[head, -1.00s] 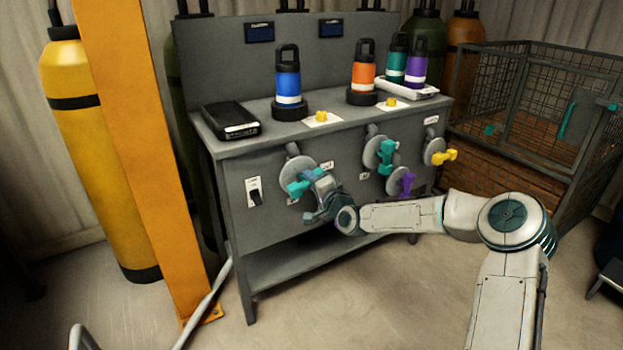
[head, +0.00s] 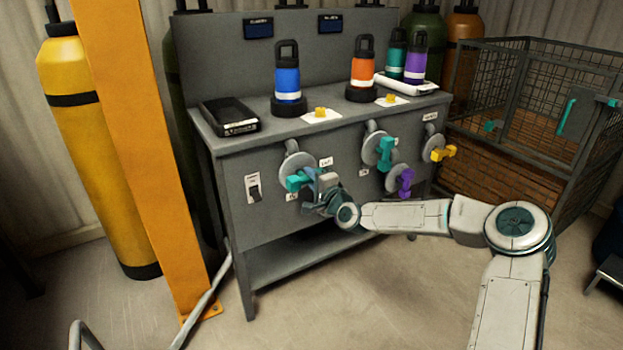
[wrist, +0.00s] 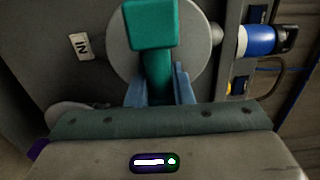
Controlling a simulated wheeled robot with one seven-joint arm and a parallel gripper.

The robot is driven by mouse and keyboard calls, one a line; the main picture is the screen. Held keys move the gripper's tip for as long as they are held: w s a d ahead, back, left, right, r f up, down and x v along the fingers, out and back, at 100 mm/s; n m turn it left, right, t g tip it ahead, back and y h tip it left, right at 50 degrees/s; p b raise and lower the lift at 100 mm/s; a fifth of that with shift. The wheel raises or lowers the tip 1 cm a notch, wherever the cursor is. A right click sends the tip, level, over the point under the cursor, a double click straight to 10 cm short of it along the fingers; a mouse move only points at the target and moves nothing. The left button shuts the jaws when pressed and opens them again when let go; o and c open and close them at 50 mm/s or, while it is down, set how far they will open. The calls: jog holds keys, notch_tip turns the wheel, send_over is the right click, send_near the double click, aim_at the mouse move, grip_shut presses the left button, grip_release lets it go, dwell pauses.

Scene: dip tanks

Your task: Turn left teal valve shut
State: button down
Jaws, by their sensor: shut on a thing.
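The left teal valve (head: 293,183) sits on a round grey disc on the front of the grey bench. Its teal handle points sideways, towards the left, in the head view. In the wrist view the handle (wrist: 158,66) stands over the disc (wrist: 122,48), its block end at the top. My gripper (head: 311,184) is at the handle from the right side. Its two fingers (wrist: 159,88) are shut on the handle's stem, one on each side. The fingers partly hide the stem and the valve's hub.
A second teal valve (head: 385,152), a purple valve (head: 399,181) and a yellow valve (head: 441,153) are to the right. A switch (head: 254,188) is to the left. Blue (head: 288,78) and orange (head: 362,70) bottles stand on the bench top. An orange post (head: 146,160) stands at left.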

jog(key=shift+f, duration=0.1)
jog(key=c, duration=1.3)
grip_release()
jog(key=shift+d, duration=0.15)
jog(key=shift+s, duration=0.1)
jog(key=p+v, duration=0.3)
jog(key=v, duration=1)
jog(key=shift+s+d, duration=0.15)
jog(key=shift+s, duration=0.05)
